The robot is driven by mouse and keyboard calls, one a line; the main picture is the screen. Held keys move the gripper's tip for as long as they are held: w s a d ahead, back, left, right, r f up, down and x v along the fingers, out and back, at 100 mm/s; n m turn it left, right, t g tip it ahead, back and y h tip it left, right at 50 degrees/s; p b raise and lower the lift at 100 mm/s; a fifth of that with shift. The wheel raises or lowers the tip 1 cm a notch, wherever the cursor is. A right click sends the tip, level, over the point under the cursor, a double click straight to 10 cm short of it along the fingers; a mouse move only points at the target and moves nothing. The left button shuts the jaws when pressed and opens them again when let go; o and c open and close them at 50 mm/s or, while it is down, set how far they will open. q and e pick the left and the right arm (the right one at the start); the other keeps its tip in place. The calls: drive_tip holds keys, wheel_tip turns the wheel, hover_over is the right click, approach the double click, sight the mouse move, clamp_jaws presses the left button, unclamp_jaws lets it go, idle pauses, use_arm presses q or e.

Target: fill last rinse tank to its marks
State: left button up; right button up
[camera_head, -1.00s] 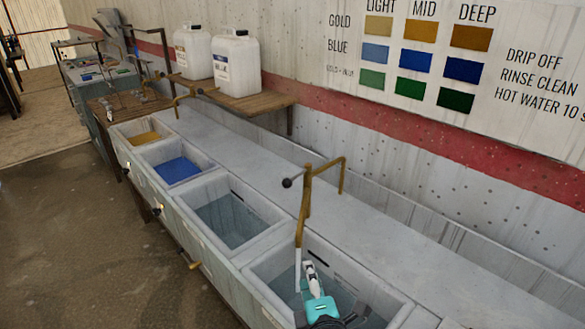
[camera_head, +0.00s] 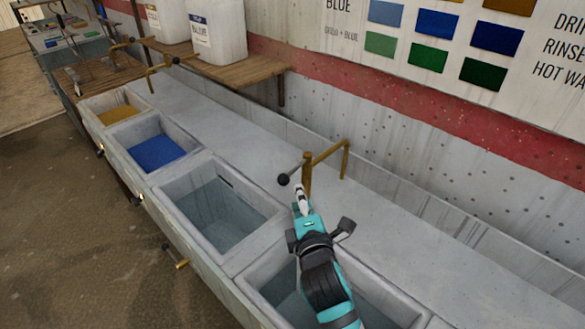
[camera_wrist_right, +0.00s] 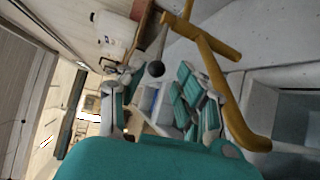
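The nearest tank (camera_head: 272,272), at the bottom of the head view, is grey and holds some clear water. My right arm covers much of it, and I cannot see its marks. A brass tap (camera_head: 325,155) stands at its back edge, with a lever ending in a black knob (camera_head: 284,180). My right gripper (camera_head: 299,195) is just in front of the tap, near the knob. In the right wrist view its fingers (camera_wrist_right: 155,103) are spread and empty, with the knob (camera_wrist_right: 156,69) beyond and between them. The spout's lower end is hidden behind the gripper. My left gripper is not in view.
Another water tank (camera_head: 222,210), a blue tank (camera_head: 158,150) and a yellow tank (camera_head: 117,113) line up toward the far left. A brass drain handle (camera_head: 178,262) sticks out of the front. White jugs (camera_head: 217,32) stand on a wooden shelf.

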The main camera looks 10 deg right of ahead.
sight(293, 173)
drive_tip(key=w, duration=0.3)
drive_tip(key=w+f, duration=0.1)
drive_tip(key=w, duration=0.3)
drive_tip(key=w+p, duration=0.1)
drive_tip(key=w, duration=0.3)
drive_tip(key=shift+w+d+f, duration=0.2)
drive_tip(key=shift+d+f, duration=0.15)
drive_tip(key=shift+w, duration=0.25)
drive_tip(key=shift+f, duration=0.1)
clamp_jaws()
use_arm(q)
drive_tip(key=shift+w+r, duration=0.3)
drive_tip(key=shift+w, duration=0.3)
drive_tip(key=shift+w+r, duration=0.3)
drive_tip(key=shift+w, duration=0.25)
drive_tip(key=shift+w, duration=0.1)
